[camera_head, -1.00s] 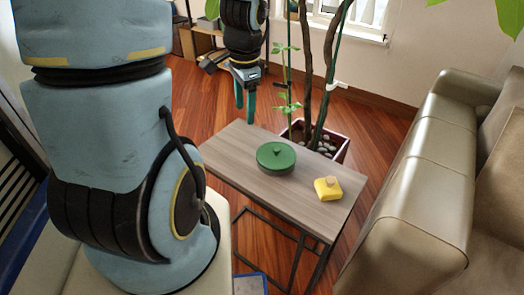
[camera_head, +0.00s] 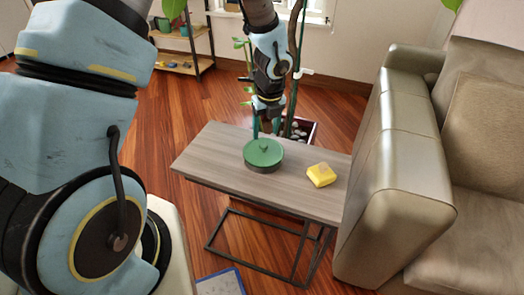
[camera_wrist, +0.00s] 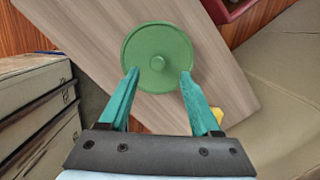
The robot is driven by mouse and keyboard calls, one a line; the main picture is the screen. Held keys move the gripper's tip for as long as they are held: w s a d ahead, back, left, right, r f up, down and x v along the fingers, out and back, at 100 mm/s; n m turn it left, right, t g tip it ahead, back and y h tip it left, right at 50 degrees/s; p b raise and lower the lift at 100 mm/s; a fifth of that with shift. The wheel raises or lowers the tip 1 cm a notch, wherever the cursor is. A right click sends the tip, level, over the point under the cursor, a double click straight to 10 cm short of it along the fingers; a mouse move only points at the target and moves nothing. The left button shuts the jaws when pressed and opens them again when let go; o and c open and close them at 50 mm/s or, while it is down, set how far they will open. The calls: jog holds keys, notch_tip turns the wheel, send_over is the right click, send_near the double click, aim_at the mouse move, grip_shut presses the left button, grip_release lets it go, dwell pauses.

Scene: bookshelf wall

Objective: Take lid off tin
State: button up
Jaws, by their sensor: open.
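The round tin (camera_head: 262,167) stands on the small wooden side table. The gap between the fingertips and the lid is hard to judge. Nothing is held.
A yellow block-like object (camera_head: 321,175) lies on the table (camera_head: 215,160) right of the tin. A potted plant (camera_head: 300,131) stands behind the table, close to my arm. A beige sofa (camera_head: 395,200) borders the table's right end.

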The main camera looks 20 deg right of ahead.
aim_at(263, 145)
jog(key=f, duration=0.4)
jog(key=shift+w+a+f+p, duration=0.1)
jog(key=shift+a+f+p, duration=0.15)
jog(key=shift+f+p, duration=0.1)
jog(key=shift+w+f, duration=0.1)
jog(key=shift+f, duration=0.35)
grip_shut()
